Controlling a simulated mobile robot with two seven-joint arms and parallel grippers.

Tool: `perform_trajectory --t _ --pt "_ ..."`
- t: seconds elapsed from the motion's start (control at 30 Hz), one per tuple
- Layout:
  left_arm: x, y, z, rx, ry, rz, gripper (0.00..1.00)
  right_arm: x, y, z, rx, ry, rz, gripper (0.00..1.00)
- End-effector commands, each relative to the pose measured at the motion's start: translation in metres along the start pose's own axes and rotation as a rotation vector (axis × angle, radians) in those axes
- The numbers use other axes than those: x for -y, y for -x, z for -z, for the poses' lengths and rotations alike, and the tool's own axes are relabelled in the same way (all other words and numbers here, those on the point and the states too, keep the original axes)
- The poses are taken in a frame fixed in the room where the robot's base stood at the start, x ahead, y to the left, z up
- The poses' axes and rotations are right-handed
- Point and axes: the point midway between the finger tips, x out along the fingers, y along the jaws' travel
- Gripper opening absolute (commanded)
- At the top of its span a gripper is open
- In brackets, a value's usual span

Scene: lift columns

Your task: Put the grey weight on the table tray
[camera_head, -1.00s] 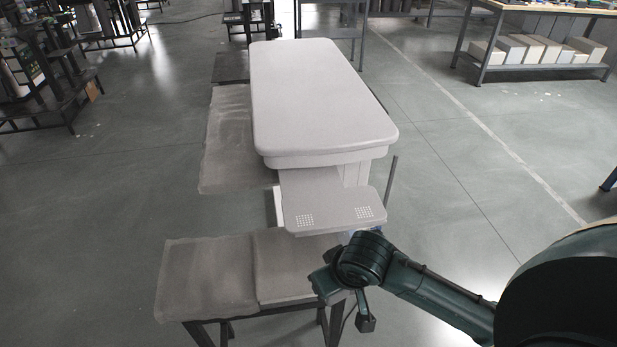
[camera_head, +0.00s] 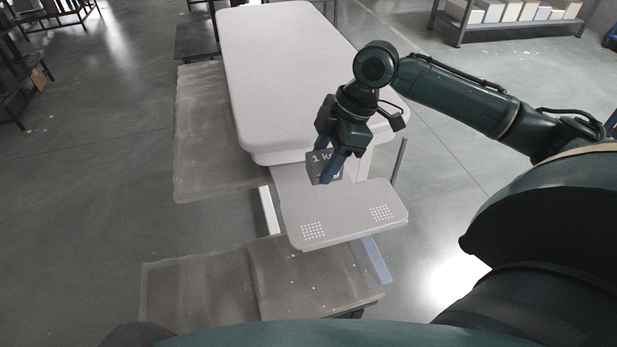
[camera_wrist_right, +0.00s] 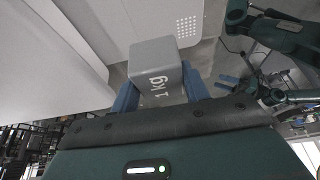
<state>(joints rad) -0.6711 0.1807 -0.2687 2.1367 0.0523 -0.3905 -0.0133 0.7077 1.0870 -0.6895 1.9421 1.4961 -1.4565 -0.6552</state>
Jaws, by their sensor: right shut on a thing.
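The grey weight (camera_head: 316,160), a block marked "1 kg", is held by my right gripper (camera_head: 322,171). In the picture it overlaps the rear of the table tray, near the large table's end; its height above the tray is hard to judge. In the right wrist view the weight (camera_wrist_right: 155,62) sits between the two blue fingers. The table tray (camera_head: 345,212) is a flat grey plate with two dotted patches and is bare. My left gripper is not in the head view; a dark arm with blue finger-like parts (camera_wrist_right: 230,84) in the right wrist view may be it, too small to judge.
The large, pale, rounded table (camera_head: 285,75) is clear on top. Low grey-brown platforms (camera_head: 200,295) stand in front and to the left. A thin upright post (camera_head: 400,160) rises right of the tray. A shelf with boxes (camera_head: 495,12) is at the back right.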

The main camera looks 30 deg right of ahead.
Motion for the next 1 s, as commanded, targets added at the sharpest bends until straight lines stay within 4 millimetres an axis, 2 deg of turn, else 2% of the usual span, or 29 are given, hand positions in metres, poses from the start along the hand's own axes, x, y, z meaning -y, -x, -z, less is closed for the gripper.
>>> perform_trajectory --t 0.07,0.3,0.53,0.8,1.0 --pt "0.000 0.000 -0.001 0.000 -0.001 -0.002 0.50 -0.002 0.000 -0.001 -0.002 0.013 0.001 0.00" --pt "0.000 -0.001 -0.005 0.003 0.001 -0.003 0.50 -0.001 -0.031 -0.014 -0.002 0.016 0.006 0.00" --pt "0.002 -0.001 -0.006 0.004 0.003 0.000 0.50 -0.001 -0.048 -0.021 -0.003 0.016 0.004 0.00" --pt "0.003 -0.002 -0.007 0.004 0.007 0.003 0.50 -0.001 -0.082 -0.035 -0.003 0.016 0.003 0.00" --pt "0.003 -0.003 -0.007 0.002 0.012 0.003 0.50 -0.002 -0.087 -0.037 -0.003 0.017 0.002 0.00"
